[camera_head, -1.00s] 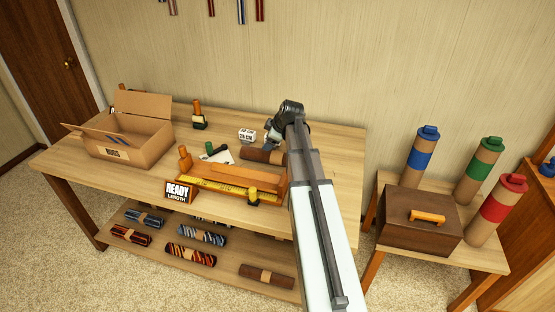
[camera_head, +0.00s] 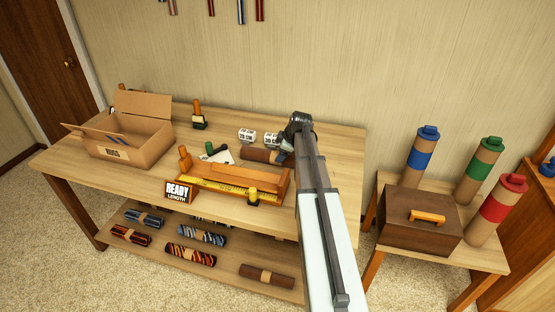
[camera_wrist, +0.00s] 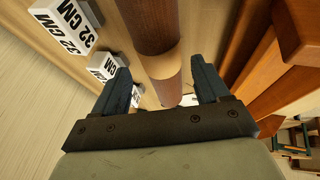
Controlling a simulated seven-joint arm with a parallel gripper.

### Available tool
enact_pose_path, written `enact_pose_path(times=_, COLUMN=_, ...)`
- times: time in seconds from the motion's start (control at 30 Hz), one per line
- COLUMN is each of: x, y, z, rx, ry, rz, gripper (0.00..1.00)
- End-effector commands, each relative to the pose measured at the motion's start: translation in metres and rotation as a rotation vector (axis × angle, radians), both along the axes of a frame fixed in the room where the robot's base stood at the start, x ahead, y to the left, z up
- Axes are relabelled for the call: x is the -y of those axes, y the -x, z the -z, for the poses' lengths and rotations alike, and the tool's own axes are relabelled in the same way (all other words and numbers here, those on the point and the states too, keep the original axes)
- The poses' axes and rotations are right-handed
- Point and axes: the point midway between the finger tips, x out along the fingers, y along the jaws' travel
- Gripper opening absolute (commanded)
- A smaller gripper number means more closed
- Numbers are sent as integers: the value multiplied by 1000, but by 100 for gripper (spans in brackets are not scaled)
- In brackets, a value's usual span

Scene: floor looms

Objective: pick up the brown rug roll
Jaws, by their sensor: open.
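A brown rug roll (camera_head: 258,155) with a tan band lies on the tabletop behind the wooden measuring tray. In the wrist view the brown roll (camera_wrist: 152,25) runs between my two fingers. My gripper (camera_head: 284,156) is at the right end of this roll in the head view, partly hidden by my arm. In the wrist view my gripper (camera_wrist: 160,68) is open, with one finger on each side of the roll. I cannot tell whether the fingers touch it. Another brown roll with a tan band (camera_head: 267,274) lies on the lower shelf.
White labelled cubes (camera_head: 247,134) stand just behind the tabletop roll; they are close to one finger in the wrist view (camera_wrist: 65,25). The measuring tray (camera_head: 232,187) is in front. An open cardboard box (camera_head: 128,138) stands at the left. Several patterned rolls lie on the lower shelf.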

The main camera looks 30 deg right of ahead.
Motion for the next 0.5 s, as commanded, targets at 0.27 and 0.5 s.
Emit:
enact_pose_path(times=0.27, x=-2, y=-7, z=10, rx=-1, ry=0, rz=-1, gripper=74)
enact_pose_path(times=0.5, x=-4, y=-23, z=37, rx=-1, ry=-1, rz=0, gripper=74)
